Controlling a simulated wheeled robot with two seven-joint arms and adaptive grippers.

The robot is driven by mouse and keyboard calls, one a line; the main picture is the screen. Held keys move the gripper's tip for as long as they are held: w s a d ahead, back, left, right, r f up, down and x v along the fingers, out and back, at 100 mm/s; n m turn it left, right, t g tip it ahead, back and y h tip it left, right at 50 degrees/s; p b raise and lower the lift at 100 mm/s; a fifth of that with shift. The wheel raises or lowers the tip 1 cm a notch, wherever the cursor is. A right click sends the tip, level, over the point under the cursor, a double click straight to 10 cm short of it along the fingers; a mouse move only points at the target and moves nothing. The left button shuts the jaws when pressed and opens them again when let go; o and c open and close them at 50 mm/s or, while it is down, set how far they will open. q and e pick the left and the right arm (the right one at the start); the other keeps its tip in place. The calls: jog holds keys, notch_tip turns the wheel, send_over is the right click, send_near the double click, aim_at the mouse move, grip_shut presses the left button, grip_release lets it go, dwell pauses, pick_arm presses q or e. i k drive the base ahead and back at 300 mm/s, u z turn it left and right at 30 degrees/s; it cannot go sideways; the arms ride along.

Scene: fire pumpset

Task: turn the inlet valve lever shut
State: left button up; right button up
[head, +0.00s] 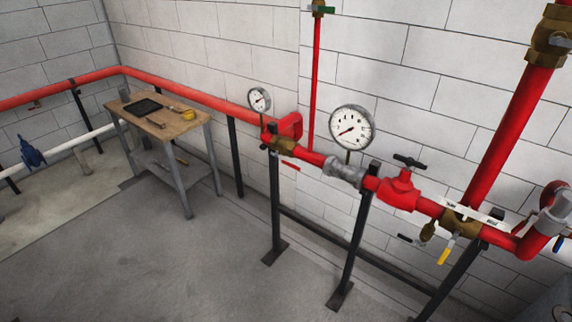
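A red pipe run with valves crosses the right half of the head view. A brass valve (460,221) on it has a yellow-handled lever (446,250) hanging below the pipe. A small black handle (410,239) sits just left of that. A brass valve body (282,144) further left has a short red lever (290,165) near it. A white label strip (480,212) lies along the pipe, its text too small to read, so I cannot tell which lever is the inlet one. Neither of my grippers is in view.
Two round gauges, small (259,99) and large (351,128), rise above the pipe. A red valve body (398,190) has a black handle (409,162) on top. Black floor stands (277,205) hold the pipe. A wooden-topped workbench (165,118) stands left. The foreground floor (150,265) is clear.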

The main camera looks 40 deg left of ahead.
aim_at(284, 162)
jog(key=u, duration=0.05)
jog(key=i, duration=1.4)
jog(key=u, duration=2.05)
